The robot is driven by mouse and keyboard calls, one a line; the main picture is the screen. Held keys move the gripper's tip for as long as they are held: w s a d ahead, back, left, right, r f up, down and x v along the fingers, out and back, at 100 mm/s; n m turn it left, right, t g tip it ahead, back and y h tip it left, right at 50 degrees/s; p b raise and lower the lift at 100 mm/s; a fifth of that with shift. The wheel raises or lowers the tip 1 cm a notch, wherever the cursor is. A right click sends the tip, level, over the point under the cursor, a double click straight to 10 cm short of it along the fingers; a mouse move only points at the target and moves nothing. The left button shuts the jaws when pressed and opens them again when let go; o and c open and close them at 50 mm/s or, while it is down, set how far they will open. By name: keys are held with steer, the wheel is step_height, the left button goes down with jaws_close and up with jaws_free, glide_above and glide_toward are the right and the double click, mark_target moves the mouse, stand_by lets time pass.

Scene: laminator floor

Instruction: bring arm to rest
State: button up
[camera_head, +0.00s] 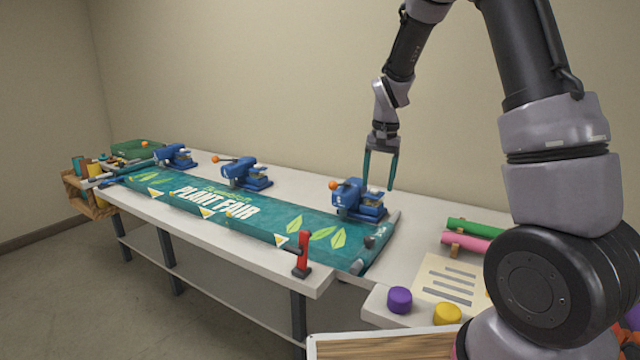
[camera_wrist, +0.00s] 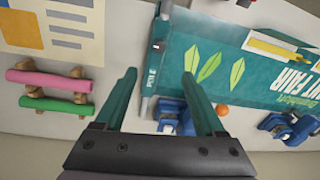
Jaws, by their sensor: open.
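My gripper (camera_head: 380,170) hangs down over the right part of the table, near the nearest blue press. Its two green fingers are apart with nothing between them. In the wrist view my gripper (camera_wrist: 160,95) is also open and empty, above the table. My arm reaches in from the upper right of the head view.
A green Plant Fair banner (camera_head: 215,200) lies along the white table (camera_head: 200,232). Blue presses (camera_head: 358,198) stand at its back edge. A red-handled tool (camera_head: 303,252) is at the front edge. Green and pink rolls (camera_head: 470,240), a paper sheet (camera_head: 447,280) and purple and yellow knobs sit at right.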

steer(key=s+d+r+t+y, duration=0.25)
steer(key=s+r, duration=0.75)
steer(key=r, duration=0.5)
steer(key=s+d+r+t, duration=0.1)
steer(key=s+r+t, duration=0.1)
steer(key=s, duration=0.5)
steer(key=s+d+r+n+t+h, duration=0.1)
steer(key=s+r, duration=0.3)
steer(key=s, duration=0.4)
steer(key=shift+d+r+t, duration=0.15)
steer(key=shift+d+t, duration=0.1)
steer(key=shift+t, duration=0.2)
